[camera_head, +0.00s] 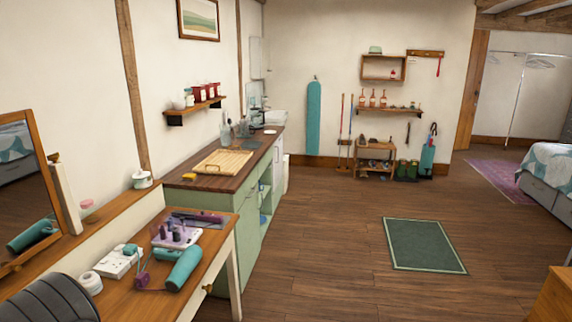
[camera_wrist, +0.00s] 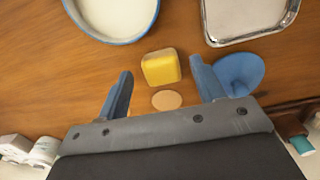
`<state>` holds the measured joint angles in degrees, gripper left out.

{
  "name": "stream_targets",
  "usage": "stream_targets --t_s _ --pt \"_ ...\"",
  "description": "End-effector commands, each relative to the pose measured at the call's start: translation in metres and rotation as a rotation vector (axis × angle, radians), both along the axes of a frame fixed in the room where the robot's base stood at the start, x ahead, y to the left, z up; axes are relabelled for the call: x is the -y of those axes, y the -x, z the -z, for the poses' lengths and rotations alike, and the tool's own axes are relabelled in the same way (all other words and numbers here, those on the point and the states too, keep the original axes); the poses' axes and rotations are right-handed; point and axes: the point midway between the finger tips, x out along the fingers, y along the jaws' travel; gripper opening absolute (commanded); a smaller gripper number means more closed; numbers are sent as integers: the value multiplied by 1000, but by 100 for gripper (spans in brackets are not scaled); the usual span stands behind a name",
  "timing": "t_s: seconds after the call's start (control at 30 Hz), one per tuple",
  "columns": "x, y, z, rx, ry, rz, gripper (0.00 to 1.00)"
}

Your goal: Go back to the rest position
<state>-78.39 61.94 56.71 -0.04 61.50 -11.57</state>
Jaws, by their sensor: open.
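My gripper (camera_wrist: 160,72) shows in the wrist view with its two blue fingers spread apart. It is open, with nothing held between the fingers. A yellow block (camera_wrist: 161,68) lies on a wooden surface (camera_wrist: 40,75), around the gap between the fingertips in the picture. A flat tan disc (camera_wrist: 167,100) shows nearer the gripper's body. A blue, rounded dish-like thing (camera_wrist: 240,75) is just right of the right finger and partly hidden by it. My gripper does not show in the head view.
In the wrist view, a blue-rimmed white round dish (camera_wrist: 116,14) and a metal tray (camera_wrist: 250,20) lie beyond the fingers. The head view shows a cluttered dressing table (camera_head: 128,293), a green counter (camera_head: 233,235), a green mat (camera_head: 425,245) and open wooden floor (camera_head: 325,235).

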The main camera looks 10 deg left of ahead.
Motion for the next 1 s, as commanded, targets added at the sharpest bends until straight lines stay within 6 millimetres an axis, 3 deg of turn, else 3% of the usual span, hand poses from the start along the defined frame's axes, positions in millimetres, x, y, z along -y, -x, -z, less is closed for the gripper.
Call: stream_targets --t_s 0.07,0.1,0.67,1.0 --pt "1 0 16 0 3 0 62" --pt "0 0 13 1 -2 0 62" --pt "-1 0 -104 1 -4 0 62" --pt "0 0 -31 -1 3 0 62"
